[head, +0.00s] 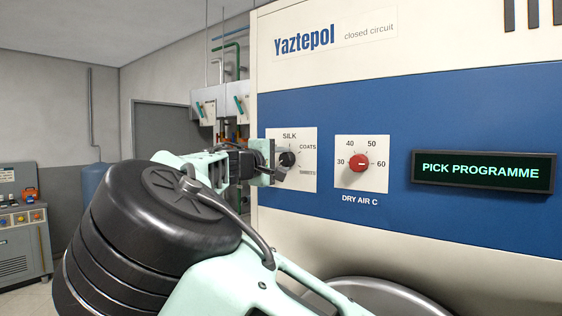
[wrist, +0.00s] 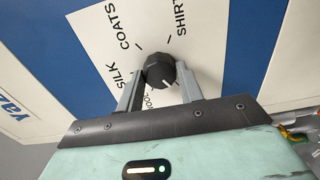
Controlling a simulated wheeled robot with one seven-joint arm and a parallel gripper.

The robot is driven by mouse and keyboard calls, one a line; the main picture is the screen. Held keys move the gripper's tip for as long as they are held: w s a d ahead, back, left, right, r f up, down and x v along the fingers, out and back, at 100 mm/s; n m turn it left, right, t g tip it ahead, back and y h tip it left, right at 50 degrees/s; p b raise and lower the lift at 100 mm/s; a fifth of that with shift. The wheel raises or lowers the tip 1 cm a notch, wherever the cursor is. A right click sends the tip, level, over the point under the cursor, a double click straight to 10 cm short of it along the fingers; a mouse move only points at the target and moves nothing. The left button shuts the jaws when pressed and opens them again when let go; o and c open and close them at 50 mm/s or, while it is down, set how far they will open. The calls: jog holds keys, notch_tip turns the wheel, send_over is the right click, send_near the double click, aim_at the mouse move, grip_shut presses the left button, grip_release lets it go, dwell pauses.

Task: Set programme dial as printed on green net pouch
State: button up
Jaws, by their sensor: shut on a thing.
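The programme dial is a black knob (head: 287,159) on a white plate (head: 305,178) of the dry-cleaning machine. In the wrist view the dial (wrist: 161,68) sits between my two fingers, and a partly hidden label ending in "OOL" shows beside one finger. The dial's white mark points to the lower right in that view, toward no label I can see. My gripper (head: 277,164) is shut on the dial. The green net pouch is not in view.
A red DRY AIR C dial (head: 359,163) is to the right, with marks 30 to 60. A display (head: 483,171) reads PICK PROGRAMME. A round metallic part (head: 370,299) is low on the machine. A control cabinet (head: 24,240) stands far left.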

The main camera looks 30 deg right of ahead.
jog(key=shift+f+b, duration=0.15)
jog(key=shift+b, duration=0.3)
jog(key=m+b, duration=0.2)
jog(key=b, duration=0.1)
jog(key=shift+f, duration=0.25)
jog(key=m+b, duration=0.3)
jog(key=b, duration=0.2)
jog(key=shift+m+b, duration=0.4)
jog(key=m+b, duration=0.4)
jog(key=b, duration=0.1)
jog(key=shift+r, duration=0.1)
jog(key=shift+r+m+b, duration=0.15)
jog(key=shift+m+b, duration=0.75)
jog(key=shift+r, duration=0.1)
jog(key=o, duration=1)
